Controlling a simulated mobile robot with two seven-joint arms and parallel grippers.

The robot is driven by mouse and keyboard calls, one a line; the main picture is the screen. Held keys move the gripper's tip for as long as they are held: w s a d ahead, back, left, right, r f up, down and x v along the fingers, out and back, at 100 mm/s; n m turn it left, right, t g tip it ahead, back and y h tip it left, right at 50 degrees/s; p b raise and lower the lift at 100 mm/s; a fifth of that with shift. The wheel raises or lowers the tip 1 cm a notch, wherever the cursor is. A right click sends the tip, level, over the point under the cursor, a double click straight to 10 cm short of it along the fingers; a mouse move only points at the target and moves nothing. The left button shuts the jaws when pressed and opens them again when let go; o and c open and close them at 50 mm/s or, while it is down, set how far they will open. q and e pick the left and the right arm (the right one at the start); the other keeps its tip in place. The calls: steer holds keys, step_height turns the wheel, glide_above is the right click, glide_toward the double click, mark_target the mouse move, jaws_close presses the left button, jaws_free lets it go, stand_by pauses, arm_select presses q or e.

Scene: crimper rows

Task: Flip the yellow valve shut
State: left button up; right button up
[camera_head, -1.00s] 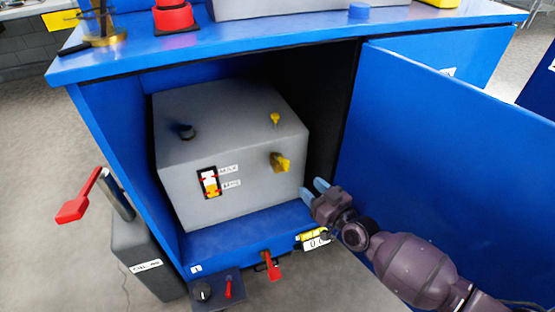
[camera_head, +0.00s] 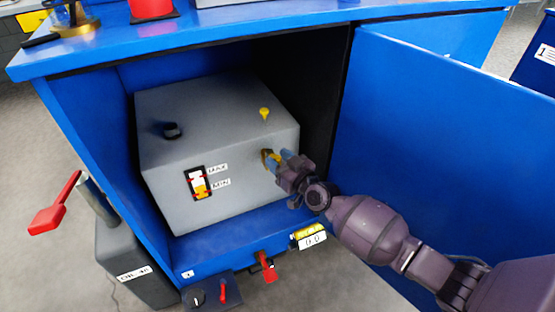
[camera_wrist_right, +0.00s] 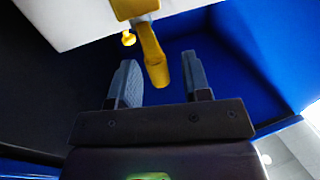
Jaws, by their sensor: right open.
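The yellow valve (camera_head: 267,156) sticks out of the front of the grey box, near its right edge. In the wrist view its yellow lever (camera_wrist_right: 153,55) hangs from a yellow body and reaches between my fingers. My right gripper (camera_head: 284,160) is at the valve, and its blue fingers partly cover the lever in the head view. It is open, with one finger on each side of the lever and visible gaps in the wrist view. My left gripper is not in view.
The grey box (camera_head: 210,125) stands inside a blue cabinet with its door (camera_head: 430,130) open at the right. A small yellow knob (camera_head: 264,113) is on the box's top. A red-handled lever (camera_head: 268,268) and a switch panel (camera_head: 211,292) sit below the cabinet's front edge.

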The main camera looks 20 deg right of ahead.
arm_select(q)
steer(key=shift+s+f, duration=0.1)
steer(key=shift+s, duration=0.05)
arm_select(e)
steer(key=shift+w, duration=0.2)
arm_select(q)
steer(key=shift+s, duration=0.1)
arm_select(e)
jaws_close()
